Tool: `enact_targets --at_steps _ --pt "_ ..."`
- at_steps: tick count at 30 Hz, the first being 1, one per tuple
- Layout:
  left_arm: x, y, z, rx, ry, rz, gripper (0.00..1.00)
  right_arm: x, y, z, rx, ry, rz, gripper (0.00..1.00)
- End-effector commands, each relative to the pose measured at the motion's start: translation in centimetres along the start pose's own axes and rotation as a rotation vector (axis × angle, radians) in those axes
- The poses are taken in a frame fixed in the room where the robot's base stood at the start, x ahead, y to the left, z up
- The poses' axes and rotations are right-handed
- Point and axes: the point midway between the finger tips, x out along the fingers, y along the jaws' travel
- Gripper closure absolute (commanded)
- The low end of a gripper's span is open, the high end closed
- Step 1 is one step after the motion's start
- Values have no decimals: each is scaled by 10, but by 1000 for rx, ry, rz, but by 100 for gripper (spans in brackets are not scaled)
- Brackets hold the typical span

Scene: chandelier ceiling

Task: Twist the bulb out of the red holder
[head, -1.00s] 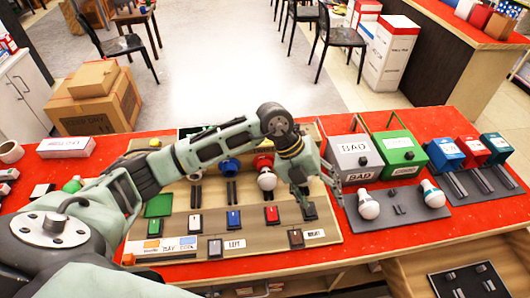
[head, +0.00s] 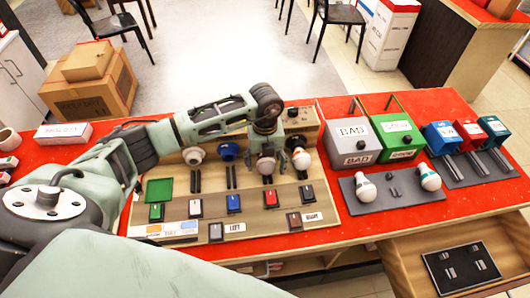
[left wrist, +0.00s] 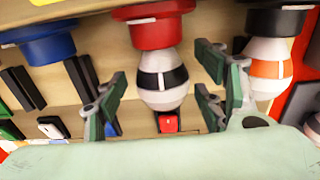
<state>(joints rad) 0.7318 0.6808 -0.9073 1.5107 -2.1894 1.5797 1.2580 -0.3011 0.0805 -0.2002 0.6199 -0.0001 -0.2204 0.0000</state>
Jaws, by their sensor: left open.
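The bulb (left wrist: 163,82), white with a black band, sits in the red holder (left wrist: 153,32) in the left wrist view. My left gripper (left wrist: 160,78) is open, with fingers on both sides of the bulb. Gaps show between the fingers and the glass. In the head view my left gripper (head: 267,155) is above the wooden panel (head: 275,222). My right gripper is not in view.
An orange-banded bulb (left wrist: 268,72) in a black holder stands close beside my right-hand finger. An empty blue holder (left wrist: 42,38) is to the left. The grey BAD box (head: 352,148), green box (head: 398,140) and grey tray (head: 396,203) with two bulbs stand to the right.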

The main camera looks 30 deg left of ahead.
Motion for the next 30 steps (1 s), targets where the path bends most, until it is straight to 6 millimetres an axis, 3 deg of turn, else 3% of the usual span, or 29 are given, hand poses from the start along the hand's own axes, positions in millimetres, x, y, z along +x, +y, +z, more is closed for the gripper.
enact_targets --at_steps 10,26,30 --pt "6 0 0 1 0 -1 36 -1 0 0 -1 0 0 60" --pt "5 0 0 1 0 -1 82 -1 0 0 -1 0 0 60" --pt "6 0 0 1 0 -5 84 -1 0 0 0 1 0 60"
